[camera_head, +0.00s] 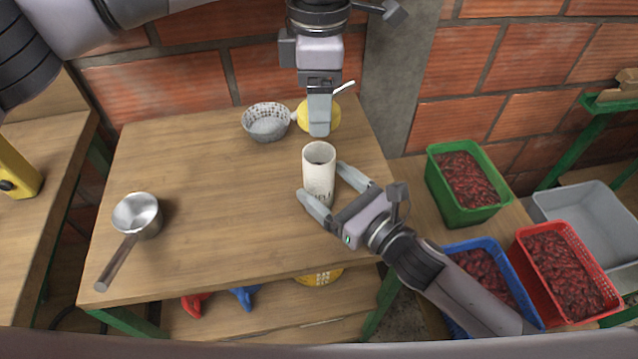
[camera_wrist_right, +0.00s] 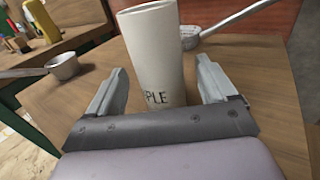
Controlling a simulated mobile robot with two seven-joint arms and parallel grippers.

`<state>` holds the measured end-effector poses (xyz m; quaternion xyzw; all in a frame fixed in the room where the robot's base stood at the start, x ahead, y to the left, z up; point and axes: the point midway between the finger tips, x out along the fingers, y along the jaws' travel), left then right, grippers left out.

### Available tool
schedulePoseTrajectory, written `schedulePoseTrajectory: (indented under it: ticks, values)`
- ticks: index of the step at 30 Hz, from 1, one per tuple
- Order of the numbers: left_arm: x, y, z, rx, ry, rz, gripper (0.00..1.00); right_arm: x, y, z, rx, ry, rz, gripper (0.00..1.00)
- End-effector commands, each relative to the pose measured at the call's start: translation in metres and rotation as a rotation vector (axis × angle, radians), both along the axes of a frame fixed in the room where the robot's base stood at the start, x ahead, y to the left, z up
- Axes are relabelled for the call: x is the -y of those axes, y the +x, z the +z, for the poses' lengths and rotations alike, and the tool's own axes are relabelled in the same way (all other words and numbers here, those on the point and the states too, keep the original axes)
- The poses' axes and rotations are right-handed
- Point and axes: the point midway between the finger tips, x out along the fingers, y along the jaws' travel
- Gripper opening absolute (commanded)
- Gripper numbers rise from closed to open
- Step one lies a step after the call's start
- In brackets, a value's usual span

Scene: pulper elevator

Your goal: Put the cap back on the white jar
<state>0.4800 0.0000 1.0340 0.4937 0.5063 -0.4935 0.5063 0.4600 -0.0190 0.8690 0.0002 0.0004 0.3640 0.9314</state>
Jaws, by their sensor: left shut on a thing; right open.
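The white jar (camera_head: 319,178) stands upright and open-topped near the right side of the wooden table. It also shows in the right wrist view (camera_wrist_right: 152,55), with dark lettering low on its side. My right gripper (camera_head: 323,181) is open, its fingers on either side of the jar; clear gaps show in the wrist view. My left gripper (camera_head: 320,132) points down just behind and above the jar's mouth. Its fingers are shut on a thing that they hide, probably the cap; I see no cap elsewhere.
A yellow round utensil (camera_head: 329,117) and a grey perforated bowl (camera_head: 267,122) lie behind the jar. A metal saucepan (camera_head: 136,214) stands at the left. Green (camera_head: 466,183), blue (camera_head: 491,283) and red (camera_head: 567,272) crates of red fruit stand right of the table.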

Motion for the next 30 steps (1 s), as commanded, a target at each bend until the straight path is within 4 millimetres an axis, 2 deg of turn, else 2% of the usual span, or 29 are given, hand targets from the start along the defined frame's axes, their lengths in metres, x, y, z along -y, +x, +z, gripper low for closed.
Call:
schedulePoseTrajectory:
  ticks: [3,9,22,27,29,30]
  values:
    - [0.000,0.000,0.000,0.000,0.000,0.000,0.29,-0.016,0.015,0.001,0.001,0.001,0.002,0.84]
    - [0.000,0.000,0.000,0.000,0.000,0.000,0.29,-0.028,0.030,0.000,0.000,0.000,0.001,0.84]
    - [0.000,0.000,0.000,0.000,0.000,0.000,0.29,-0.032,0.034,0.000,0.000,-0.001,0.002,0.84]
    - [0.000,0.000,0.000,0.000,0.000,0.000,0.29,-0.032,0.034,0.000,0.001,-0.001,0.002,0.29]
    - [0.000,0.000,0.000,0.000,0.000,0.000,0.29,-0.032,0.034,0.000,0.001,-0.001,0.002,0.10]
    - [0.000,0.000,0.000,0.000,0.000,0.000,0.29,-0.032,0.034,0.000,0.001,-0.001,0.002,0.04]
